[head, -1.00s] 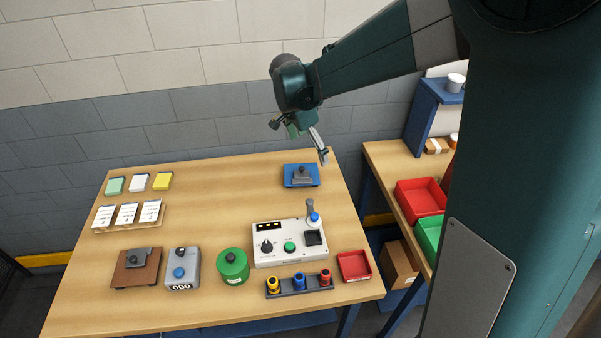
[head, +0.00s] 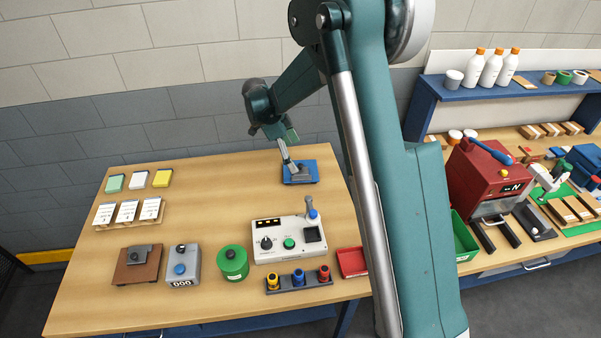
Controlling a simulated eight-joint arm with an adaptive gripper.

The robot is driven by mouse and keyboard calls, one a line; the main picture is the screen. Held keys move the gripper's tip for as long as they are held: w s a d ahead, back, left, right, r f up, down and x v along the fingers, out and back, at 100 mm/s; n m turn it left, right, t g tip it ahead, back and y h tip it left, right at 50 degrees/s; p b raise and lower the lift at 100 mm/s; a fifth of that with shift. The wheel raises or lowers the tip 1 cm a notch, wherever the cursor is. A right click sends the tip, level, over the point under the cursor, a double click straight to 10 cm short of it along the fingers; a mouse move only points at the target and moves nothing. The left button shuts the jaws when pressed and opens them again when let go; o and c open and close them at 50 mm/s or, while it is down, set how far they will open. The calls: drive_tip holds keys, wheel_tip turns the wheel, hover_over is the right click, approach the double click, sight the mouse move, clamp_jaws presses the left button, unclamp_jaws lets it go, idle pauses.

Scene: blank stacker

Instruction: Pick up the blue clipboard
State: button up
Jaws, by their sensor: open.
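The blue clipboard (head: 312,167) lies flat near the back right of the wooden table, with a dark grey clip (head: 302,178) on it. My gripper (head: 290,168) is open and points down at the left part of the clipboard. It covers a little of the clipboard's left side. I cannot tell from this view whether its fingertips touch the clipboard or hover above it.
Colored pads and cards lie back left.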

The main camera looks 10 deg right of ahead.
sight(300, 168)
drive_tip(key=shift+f, duration=0.15)
drive_tip(key=shift+x, duration=1.25)
drive_tip(key=shift+x, duration=2.6)
drive_tip(key=shift+w, duration=0.15)
drive_tip(key=c, duration=1.1)
drive_tip(key=shift+r, duration=5)
